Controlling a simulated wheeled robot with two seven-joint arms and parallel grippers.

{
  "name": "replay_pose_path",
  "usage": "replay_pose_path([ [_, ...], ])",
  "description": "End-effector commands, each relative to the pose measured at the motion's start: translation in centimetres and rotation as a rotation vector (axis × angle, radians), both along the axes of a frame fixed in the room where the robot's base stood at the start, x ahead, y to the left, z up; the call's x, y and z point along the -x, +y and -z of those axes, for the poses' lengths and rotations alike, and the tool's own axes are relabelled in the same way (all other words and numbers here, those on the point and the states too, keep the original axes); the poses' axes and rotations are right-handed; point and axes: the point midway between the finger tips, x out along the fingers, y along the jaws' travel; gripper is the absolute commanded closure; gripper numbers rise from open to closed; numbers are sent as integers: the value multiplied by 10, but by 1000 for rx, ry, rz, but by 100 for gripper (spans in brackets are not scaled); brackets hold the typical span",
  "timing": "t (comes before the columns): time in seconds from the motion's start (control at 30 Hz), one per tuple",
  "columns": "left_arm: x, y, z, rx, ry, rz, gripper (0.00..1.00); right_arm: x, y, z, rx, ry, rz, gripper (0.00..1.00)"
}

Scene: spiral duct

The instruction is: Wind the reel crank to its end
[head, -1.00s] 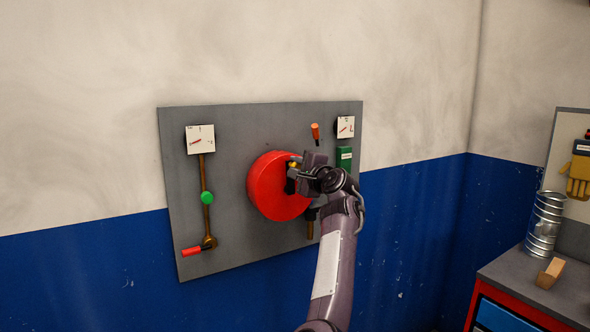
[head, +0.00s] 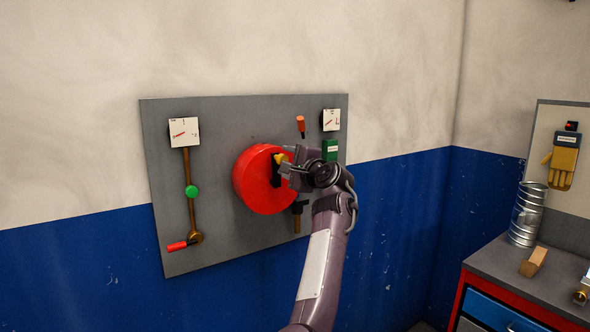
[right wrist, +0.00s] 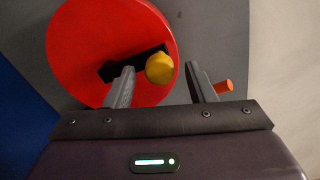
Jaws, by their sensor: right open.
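The red reel (head: 258,190) is mounted on a grey wall panel. Its black crank arm (right wrist: 112,70) and round yellow knob (right wrist: 160,68) show in the right wrist view. In the head view the yellow knob (head: 280,158) is small beside my right gripper (head: 283,168). In the right wrist view my right gripper (right wrist: 160,82) is open, with a finger on each side of the knob. The knob appears nearer the left finger; whether it touches is hard to tell. My left gripper is not in view.
The panel (head: 225,120) also holds a red-handled lever (head: 178,246), a green knob (head: 192,191), an orange-tipped lever (head: 300,124), a green box (head: 330,150) and two dials. At right, a workbench (head: 500,262) carries a metal duct (head: 528,215) and a wooden block (head: 533,262).

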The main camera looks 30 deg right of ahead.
Motion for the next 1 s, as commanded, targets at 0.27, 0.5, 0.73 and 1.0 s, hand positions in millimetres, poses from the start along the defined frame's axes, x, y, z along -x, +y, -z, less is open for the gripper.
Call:
replay_pose_path([
  [0.27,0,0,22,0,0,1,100,41,-2,2,0,-3,2,50],
  [0.5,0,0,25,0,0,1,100,52,-3,0,-1,-1,1,50],
  [0.73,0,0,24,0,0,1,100,51,-3,0,-1,-1,1,50],
  [1.0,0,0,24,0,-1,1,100,48,-1,6,12,10,-1,50],
])
